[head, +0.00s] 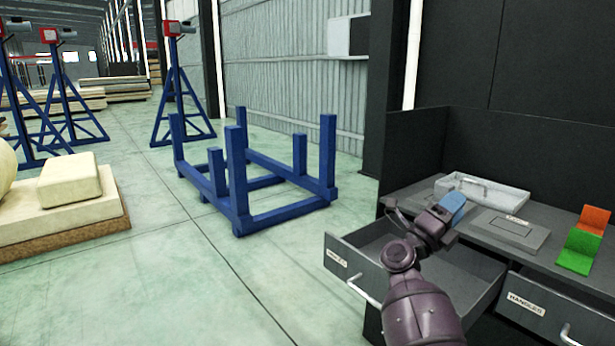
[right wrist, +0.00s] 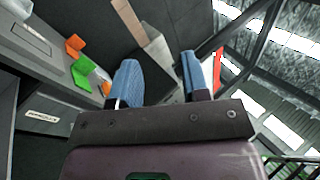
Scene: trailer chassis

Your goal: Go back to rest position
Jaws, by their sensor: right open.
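My right gripper (head: 452,206) is over the dark workbench in the head view, above the open left drawer (head: 353,274). In the right wrist view its two blue fingers (right wrist: 160,80) stand apart with nothing between them. The drawer's inside that shows looks empty; my right arm hides part of it. My left gripper is in neither view.
A grey tray (head: 500,196) and a flat plate (head: 508,229) lie on the bench. Orange (head: 594,216) and green (head: 577,252) angled pieces stand at its right. A drawer labelled HANDLES (head: 527,305) is below. A blue frame (head: 240,190) stands on open floor.

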